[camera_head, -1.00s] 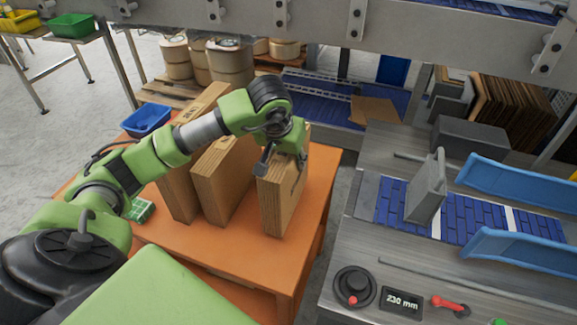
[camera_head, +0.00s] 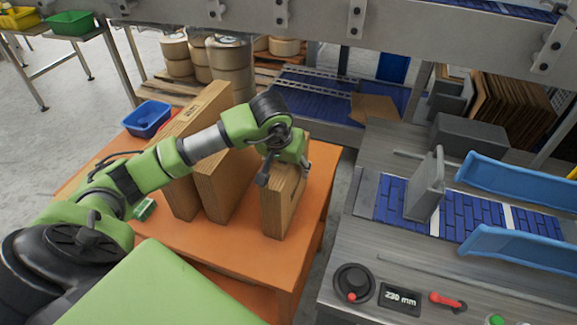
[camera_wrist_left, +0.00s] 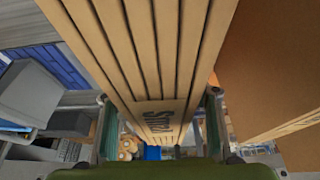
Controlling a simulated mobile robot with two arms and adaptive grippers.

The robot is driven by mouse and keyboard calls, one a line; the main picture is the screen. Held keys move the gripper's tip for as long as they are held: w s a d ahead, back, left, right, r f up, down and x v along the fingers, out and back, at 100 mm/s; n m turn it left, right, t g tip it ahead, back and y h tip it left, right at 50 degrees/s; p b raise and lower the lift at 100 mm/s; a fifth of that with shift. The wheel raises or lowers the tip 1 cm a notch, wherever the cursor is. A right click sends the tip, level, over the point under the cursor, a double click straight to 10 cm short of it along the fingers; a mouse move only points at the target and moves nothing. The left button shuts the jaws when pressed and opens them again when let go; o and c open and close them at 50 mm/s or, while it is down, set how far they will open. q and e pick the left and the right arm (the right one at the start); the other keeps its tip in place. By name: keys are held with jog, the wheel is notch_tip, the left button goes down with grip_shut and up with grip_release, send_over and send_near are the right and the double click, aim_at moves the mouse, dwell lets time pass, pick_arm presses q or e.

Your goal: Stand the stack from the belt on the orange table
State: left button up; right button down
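The brown cardboard stack (camera_head: 281,209) stands upright on the orange table (camera_head: 255,253), near its right side. My left gripper (camera_head: 284,176) is open above the stack, with a finger on either side of its upper part. In the left wrist view the stack's layered top edges (camera_wrist_left: 140,50) run between the two spread fingers (camera_wrist_left: 160,125), and gaps show beside it. Dark lettering is on the edges. Two more cardboard stacks stand to the left: a middle one (camera_head: 222,190) and a left one (camera_head: 181,198), partly hidden by my arm. My right gripper is not in view.
A blue bin (camera_head: 147,118) sits at the table's back left corner, and a small green item (camera_head: 145,209) near its left side. Right of the table is the machine with a blue belt (camera_head: 465,215), a grey upright plate (camera_head: 426,187) and blue guides (camera_head: 520,185). The table's front is clear.

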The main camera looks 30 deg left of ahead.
pick_arm(q)
jog(key=b+v, duration=0.1)
jog(key=v, duration=1.1)
jog(key=shift+a+r, duration=0.1)
jog(key=shift+r, duration=0.05)
dwell(1.2)
